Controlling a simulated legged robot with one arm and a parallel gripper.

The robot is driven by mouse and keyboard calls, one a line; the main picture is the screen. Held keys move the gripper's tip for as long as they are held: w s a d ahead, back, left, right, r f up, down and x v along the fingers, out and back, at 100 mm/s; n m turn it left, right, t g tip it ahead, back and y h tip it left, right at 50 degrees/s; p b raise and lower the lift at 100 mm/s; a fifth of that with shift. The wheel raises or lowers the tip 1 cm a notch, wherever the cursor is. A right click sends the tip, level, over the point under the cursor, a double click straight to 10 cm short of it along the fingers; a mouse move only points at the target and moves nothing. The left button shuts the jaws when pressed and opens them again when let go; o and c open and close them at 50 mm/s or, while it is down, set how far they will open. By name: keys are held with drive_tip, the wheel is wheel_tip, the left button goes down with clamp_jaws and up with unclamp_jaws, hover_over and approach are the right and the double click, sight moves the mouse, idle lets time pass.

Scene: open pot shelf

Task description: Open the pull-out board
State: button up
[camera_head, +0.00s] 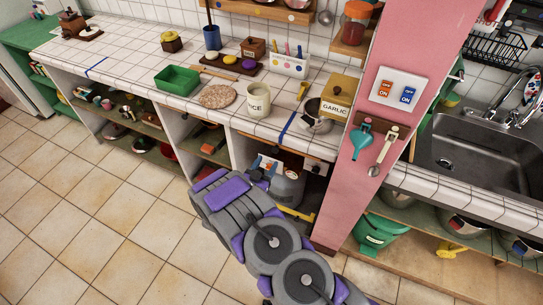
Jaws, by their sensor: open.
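A thin wooden edge (254,138), which looks like the front of the pull-out board, lies just under the tiled counter's front edge, left of the pink pillar. It appears flush with the counter front, and most of it is hidden under the tiles. My purple and grey arm reaches up from the bottom. My gripper (266,172) is in front of the lower bay, a little below this edge and apart from it. Its jaws are small and dark, and partly hidden by my arm. It is open, and I see nothing held.
The tiled counter (130,62) carries a green tray (177,80), a white jar (258,99) and a garlic box (338,92). The pink pillar (375,125) stands close on the right, with hanging utensils, beside a sink (470,155). The floor at left is clear.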

sight(274, 151)
drive_tip(key=b+x, duration=0.1)
drive_tip(key=x, duration=0.4)
drive_tip(key=shift+w+d, duration=0.1)
drive_tip(key=shift+w, duration=0.25)
clamp_jaws()
idle(0.3)
